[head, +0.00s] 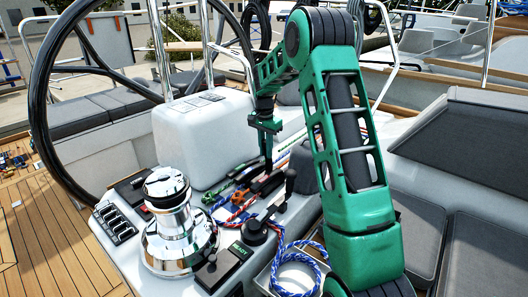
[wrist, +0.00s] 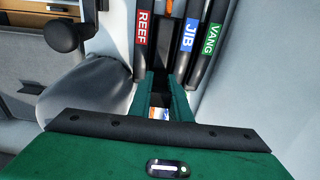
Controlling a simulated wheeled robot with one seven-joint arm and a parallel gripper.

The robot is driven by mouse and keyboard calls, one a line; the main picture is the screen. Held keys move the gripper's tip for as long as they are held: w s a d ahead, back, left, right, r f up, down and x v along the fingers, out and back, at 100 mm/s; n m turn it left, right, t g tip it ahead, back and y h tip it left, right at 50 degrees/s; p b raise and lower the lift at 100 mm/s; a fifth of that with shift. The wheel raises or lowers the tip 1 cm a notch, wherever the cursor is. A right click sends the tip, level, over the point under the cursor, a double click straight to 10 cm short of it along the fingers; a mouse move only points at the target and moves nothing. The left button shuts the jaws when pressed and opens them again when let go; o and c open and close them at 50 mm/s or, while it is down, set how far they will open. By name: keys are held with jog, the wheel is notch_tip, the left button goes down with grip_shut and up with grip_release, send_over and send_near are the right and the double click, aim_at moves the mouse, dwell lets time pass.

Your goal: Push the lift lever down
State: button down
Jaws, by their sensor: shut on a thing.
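In the wrist view, the green fingers of my gripper (wrist: 163,92) are shut around a narrow piece between the REEF lever (wrist: 141,45) and the JIB lever (wrist: 187,48). A partly hidden lever (wrist: 159,113) with a white and orange patch shows between them; its name is not readable, but its place in the row fits the lift lever. The VANG lever (wrist: 210,50) lies at the right. In the head view, my gripper (head: 266,170) reaches down into the bank of dark levers (head: 238,178), and the fingertip contact is too small to make out.
A chrome winch (head: 178,235) stands at the front left of the console. A black upright handle (head: 288,185) is close to my gripper's right. Coiled blue rope (head: 298,272) lies in front. The large steering wheel (head: 38,110) rises at left.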

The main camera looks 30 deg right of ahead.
jog(key=a+h, duration=0.1)
jog(key=s+a+f+t+h, duration=0.1)
jog(key=a+h, duration=0.1)
jog(key=a+f+t+h, duration=0.1)
jog(key=h, duration=0.1)
jog(key=shift+s+a+f, duration=0.1)
jog(key=shift+s+a, duration=0.2)
jog(key=shift+s+a+f+h, duration=0.2)
jog(key=shift+a+f+h, duration=0.3)
jog(key=shift+h, duration=0.3)
jog(key=shift+s+a+f+t+h, duration=0.15)
jog(key=shift+a+f+t+h, duration=0.15)
jog(key=shift+f+h, duration=0.2)
jog(key=shift+s+a+f+t+h, duration=0.15)
jog(key=shift+a+f+t+h, duration=0.2)
jog(key=shift+h, duration=0.25)
jog(key=shift+f, duration=0.1)
